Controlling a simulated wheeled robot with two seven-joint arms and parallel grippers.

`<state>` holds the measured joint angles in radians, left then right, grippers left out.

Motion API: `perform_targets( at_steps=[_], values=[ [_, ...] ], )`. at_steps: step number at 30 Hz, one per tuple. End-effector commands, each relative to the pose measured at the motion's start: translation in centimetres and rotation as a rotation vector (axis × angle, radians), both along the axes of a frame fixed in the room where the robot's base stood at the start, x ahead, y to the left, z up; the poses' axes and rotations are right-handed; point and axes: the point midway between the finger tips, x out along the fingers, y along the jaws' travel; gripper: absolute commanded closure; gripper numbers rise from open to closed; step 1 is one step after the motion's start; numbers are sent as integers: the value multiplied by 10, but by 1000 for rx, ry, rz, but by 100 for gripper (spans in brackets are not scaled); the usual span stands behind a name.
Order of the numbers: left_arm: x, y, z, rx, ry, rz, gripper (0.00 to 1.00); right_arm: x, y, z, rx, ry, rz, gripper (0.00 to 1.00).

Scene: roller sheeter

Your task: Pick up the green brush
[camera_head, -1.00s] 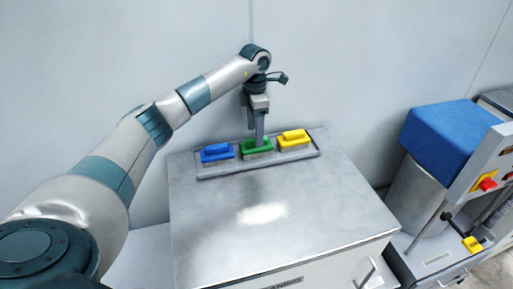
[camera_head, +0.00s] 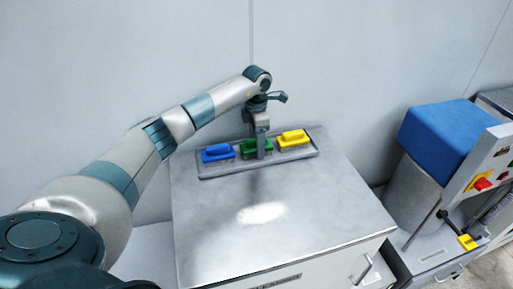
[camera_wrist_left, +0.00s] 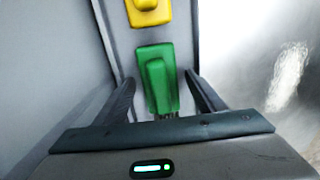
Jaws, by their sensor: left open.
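The green brush (camera_head: 248,149) lies in the middle of a shallow tray (camera_head: 216,171) on the steel cabinet top, between the blue and yellow brushes. My left gripper (camera_head: 261,155) points down at it and hides part of it in the head view. In the left wrist view the green brush (camera_wrist_left: 158,82) lies between the two spread fingers of my left gripper (camera_wrist_left: 160,90), with a gap beside each finger. The left gripper is open and holds nothing. My right gripper is not in view.
The blue brush (camera_head: 217,153) is left of the green one and the yellow brush (camera_head: 293,138) is right of it, both close. A wall stands just behind the tray. The cabinet top (camera_head: 310,205) in front is clear. A blue-topped machine (camera_head: 440,135) stands at the right.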

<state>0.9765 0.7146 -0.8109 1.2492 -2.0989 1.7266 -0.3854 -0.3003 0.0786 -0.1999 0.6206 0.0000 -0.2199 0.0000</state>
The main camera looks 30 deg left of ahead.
Motion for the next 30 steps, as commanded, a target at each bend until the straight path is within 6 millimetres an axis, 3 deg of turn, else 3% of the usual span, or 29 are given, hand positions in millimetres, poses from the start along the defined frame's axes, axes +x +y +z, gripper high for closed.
perform_targets(
  at_steps=[3,9,22,30],
  values=[
    [0,0,0,0,0,0,36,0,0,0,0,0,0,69],
    [0,0,0,0,0,0,83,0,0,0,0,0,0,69],
    [0,1,7,0,-1,1,83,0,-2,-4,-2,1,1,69],
    [1,1,41,1,-3,0,83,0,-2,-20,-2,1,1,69]
  ],
)
